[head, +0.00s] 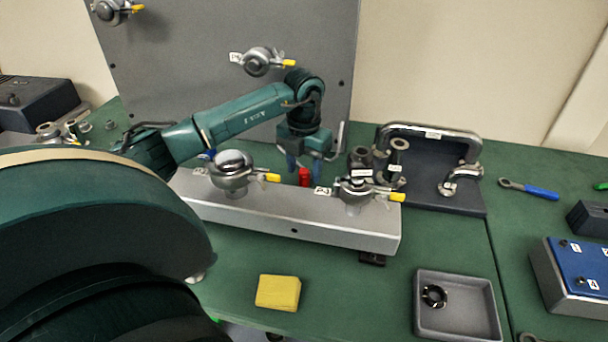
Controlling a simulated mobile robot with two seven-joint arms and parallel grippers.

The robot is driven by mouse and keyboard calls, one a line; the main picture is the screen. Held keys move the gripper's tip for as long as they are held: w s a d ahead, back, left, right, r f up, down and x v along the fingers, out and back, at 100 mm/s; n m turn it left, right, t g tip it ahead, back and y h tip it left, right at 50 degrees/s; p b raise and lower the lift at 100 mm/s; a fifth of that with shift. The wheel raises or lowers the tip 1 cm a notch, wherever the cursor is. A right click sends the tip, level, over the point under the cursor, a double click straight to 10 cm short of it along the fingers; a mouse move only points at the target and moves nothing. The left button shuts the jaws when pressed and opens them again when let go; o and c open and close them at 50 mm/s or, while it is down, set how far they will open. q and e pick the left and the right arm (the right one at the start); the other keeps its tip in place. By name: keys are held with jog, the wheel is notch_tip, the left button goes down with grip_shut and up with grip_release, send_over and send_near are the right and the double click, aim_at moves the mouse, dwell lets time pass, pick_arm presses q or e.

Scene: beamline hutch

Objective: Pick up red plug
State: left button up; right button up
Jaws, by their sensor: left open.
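The red plug (304,177) is a small red piece at the back edge of the long grey metal block (294,222), between two valves. I cannot tell whether it stands in the block or just behind it. My left gripper (304,170) points down at the plug from above and behind. Its jaws are open, with a blue-tipped finger on the plug's left and the other finger close behind or to its right. Part of the plug's top is hidden by the gripper. My right gripper is not in view.
Valves with yellow handles (231,170) (357,188) flank the plug closely. A dark stand with a metal handle (430,190) is to the right. A yellow block (278,292) and a grey tray (458,329) lie in front. A grey panel (200,60) rises behind.

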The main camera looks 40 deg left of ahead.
pick_arm(q)
jog(key=shift+f, duration=1.15)
grip_shut()
